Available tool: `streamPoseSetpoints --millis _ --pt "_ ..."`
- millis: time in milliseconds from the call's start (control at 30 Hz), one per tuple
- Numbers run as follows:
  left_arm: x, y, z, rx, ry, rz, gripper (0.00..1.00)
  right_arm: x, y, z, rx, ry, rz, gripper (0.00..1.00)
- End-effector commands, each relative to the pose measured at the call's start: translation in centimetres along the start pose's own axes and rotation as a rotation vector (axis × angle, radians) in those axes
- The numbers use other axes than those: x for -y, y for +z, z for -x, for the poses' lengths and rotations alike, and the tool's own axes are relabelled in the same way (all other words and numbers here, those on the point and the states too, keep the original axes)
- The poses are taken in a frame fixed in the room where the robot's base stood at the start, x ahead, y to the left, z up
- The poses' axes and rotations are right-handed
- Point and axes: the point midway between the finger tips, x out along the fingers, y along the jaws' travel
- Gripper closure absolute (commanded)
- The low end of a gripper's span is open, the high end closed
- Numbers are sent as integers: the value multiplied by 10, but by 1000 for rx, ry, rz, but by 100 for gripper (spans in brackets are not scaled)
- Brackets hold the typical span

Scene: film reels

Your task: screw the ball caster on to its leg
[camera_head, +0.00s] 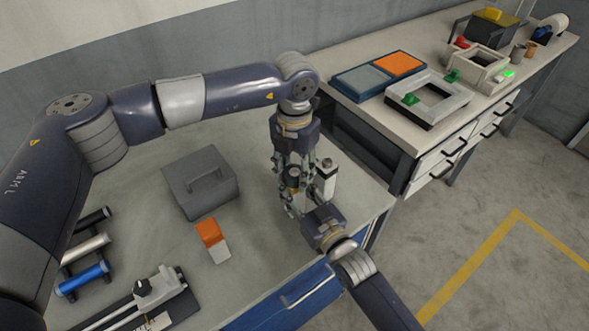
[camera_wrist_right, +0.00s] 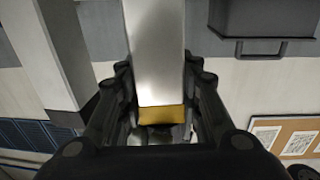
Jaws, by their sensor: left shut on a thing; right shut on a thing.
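In the head view my left gripper (camera_head: 292,205) points down over the right part of the table. My right gripper (camera_head: 305,200) comes in from the lower right and meets it, so the fingers overlap. In the right wrist view a smooth silver bar with a gold band (camera_wrist_right: 160,60) at its end runs between the fingers of my right gripper (camera_wrist_right: 162,130). A small shiny piece shows just below the band, partly hidden by the gripper. I cannot tell for sure which is leg and which is ball caster. What the left fingers hold is mostly hidden.
A grey box with a handle (camera_head: 200,182) and an orange-and-white block (camera_head: 212,240) stand to the left. A pale post with a dark top (camera_head: 327,178) stands close behind the grippers. A rack of rollers (camera_head: 83,278) is at the left. A bench with trays (camera_head: 435,110) stands behind.

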Motion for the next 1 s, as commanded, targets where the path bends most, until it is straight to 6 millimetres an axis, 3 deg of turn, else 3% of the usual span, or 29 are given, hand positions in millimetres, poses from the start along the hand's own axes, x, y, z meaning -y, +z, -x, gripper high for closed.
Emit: streamPoseSetpoints --millis 600,767,800,867,1000 --pt "-2 0 -1 -2 2 -1122 89 0 -1 0 -2 0 -1 100" --pt "-2 0 -1 -2 3 -1145 89 0 -1 0 -2 0 -1 100" --pt "-2 0 -1 -1 3 -1145 56 0 -1 0 -2 0 0 100" --pt "-2 0 -1 -1 3 -1144 43 0 -1 0 -2 0 -1 100" --pt "-1 0 -1 -1 2 -1144 41 0 -1 0 -2 0 0 100"
